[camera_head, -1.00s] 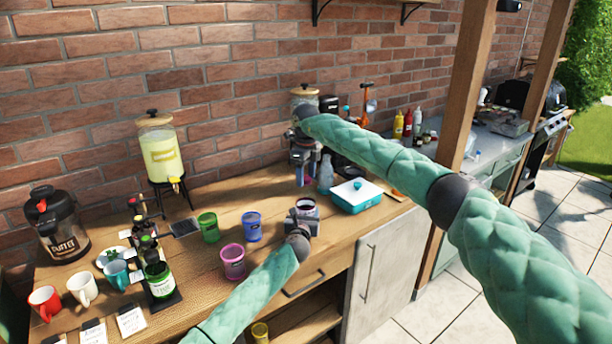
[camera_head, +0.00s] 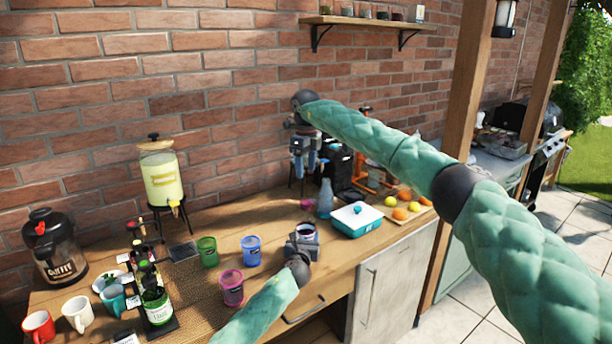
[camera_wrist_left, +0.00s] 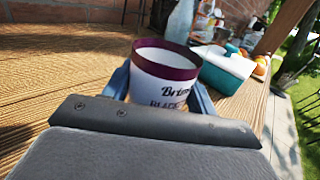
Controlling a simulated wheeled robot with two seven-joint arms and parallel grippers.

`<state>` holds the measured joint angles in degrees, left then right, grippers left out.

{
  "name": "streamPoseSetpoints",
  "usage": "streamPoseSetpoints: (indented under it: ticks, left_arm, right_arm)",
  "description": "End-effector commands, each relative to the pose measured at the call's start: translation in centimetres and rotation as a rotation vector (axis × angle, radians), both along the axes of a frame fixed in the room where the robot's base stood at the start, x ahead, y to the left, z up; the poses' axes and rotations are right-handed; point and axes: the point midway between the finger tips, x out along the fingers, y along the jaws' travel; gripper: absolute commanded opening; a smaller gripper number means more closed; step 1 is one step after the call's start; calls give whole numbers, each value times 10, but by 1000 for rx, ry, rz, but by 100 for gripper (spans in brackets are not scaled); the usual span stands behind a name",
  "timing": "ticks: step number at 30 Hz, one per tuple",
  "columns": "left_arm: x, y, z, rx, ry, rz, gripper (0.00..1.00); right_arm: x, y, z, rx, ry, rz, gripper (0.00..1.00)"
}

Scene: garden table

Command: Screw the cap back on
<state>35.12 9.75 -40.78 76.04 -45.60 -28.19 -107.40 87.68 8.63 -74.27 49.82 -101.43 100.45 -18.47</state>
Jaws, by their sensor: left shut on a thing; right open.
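A jar (camera_wrist_left: 165,75) with a white label and a dark purple band at its top stands upright in the left wrist view. My left gripper (camera_wrist_left: 160,92) is shut on the jar, with a finger at each side; the jar also shows in the head view (camera_head: 306,232). A small purple-pink piece (camera_head: 306,203), perhaps the cap, lies on the table behind the jar. My right gripper (camera_head: 304,165) is open and points down above and behind that piece. Nothing shows clearly between its fingers.
A glass bottle (camera_head: 325,200) and a teal box with a white lid (camera_head: 357,219) stand right of the jar. Blue (camera_head: 251,250), green (camera_head: 207,250) and pink (camera_head: 231,287) cups stand to the left. A drink dispenser (camera_head: 162,178) is at the back left.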

Motion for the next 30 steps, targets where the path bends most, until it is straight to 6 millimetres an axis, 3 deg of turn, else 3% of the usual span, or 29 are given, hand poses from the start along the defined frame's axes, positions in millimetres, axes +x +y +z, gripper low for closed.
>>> streamPoseSetpoints:
  ticks: [9,10,13,23,30]
  left_arm:
    - [0,0,-1,0,1,0,0]
    - [0,0,-1,0,1,0,61]
    - [0,0,0,0,1,0,81]
    - [-1,0,0,0,0,0,83]
    - [-27,5,-3,1,0,-1,83]
  right_arm:
    - [0,0,2,0,0,0,56]
    - [0,0,2,0,0,0,56]
    - [0,0,2,0,0,0,56]
    - [0,0,1,0,0,-1,56]
    - [0,0,-6,0,0,0,56]
